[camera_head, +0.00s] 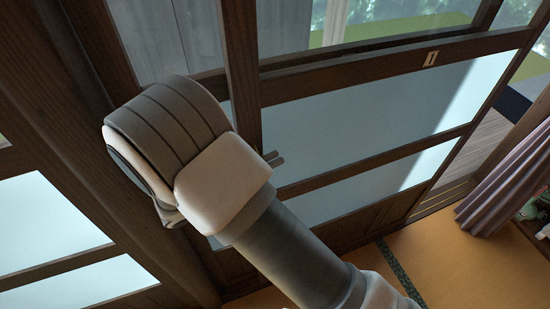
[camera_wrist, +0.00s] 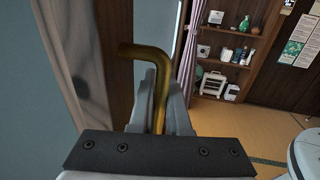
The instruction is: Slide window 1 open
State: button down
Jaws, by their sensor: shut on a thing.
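Window 1 (camera_head: 350,110) is a dark wooden sliding panel with pale panes, marked by a small tag with a "1" (camera_head: 430,58) on its rail. A bent brass-coloured handle (camera_wrist: 152,54) shows in the wrist view, beside a wooden frame post (camera_wrist: 108,60). My gripper (camera_wrist: 163,88) is shut on the handle's straight part, with the bent end sticking out beyond the fingers to the left. In the head view my arm covers most of the gripper and the handle; only a small grey tip shows by the panel's left stile.
Right of the panel is a gap with wooden boards (camera_head: 488,145) beyond. A mauve curtain (camera_head: 508,185) hangs at the right. Tatami floor (camera_head: 455,265) lies below, clear. The wrist view shows a wall shelf (camera_wrist: 235,50) with several small items. A thick dark post stands left.

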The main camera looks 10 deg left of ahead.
jog(key=shift+a, duration=0.15)
jog(key=c, duration=1.2)
grip_release()
jog(key=shift+s, duration=0.1)
jog(key=shift+o, duration=0.2)
jog(key=b+v, duration=0.2)
jog(key=v, duration=1.5)
jog(key=shift+s, duration=0.15)
jog(key=shift+s+a, duration=0.1)
jog(key=shift+a, duration=0.05)
